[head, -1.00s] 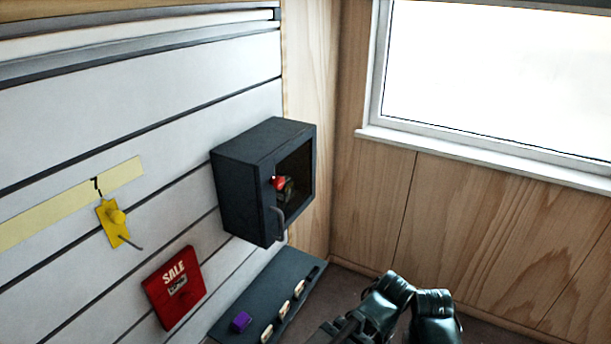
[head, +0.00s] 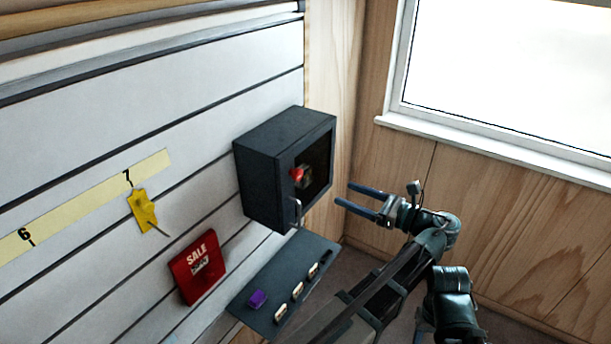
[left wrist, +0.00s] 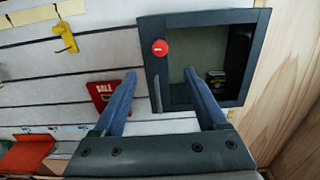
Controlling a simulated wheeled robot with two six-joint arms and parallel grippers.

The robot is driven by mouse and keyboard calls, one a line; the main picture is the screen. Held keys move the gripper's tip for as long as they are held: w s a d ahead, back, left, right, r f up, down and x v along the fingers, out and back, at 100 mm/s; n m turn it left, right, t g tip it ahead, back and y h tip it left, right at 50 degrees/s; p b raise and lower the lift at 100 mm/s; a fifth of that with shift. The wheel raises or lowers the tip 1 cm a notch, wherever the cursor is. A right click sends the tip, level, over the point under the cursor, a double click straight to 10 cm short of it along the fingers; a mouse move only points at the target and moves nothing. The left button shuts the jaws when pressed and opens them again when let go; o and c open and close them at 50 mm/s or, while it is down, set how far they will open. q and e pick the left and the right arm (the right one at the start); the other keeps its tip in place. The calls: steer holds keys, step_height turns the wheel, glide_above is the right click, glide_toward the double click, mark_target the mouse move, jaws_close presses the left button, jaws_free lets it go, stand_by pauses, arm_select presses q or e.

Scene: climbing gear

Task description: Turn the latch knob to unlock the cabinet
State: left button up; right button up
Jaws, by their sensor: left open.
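The dark cabinet (head: 268,175) is fixed to the white slatted wall, with a windowed door facing right. The red latch knob (head: 296,174) sits on the door frame, above the grey handle (head: 297,212). In the left wrist view the knob (left wrist: 160,47) is at the upper middle and the handle (left wrist: 158,93) is below it. My left gripper (head: 342,194) is open and empty, to the right of the cabinet door and apart from the knob. Its two fingers (left wrist: 158,78) point toward the door in the left wrist view. My right gripper is not in view.
A yellow hook (head: 143,210) and a red SALE sign (head: 198,266) are on the wall left of the cabinet. A window (head: 500,75) is at the right.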

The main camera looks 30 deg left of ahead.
mark_target(300, 175)
arm_select(q)
steer(key=a, duration=0.9)
steer(key=w+a, duration=0.1)
steer(key=a, duration=0.3)
steer(key=shift+a, duration=0.4)
steer(key=shift+c, duration=0.3)
jaws_close()
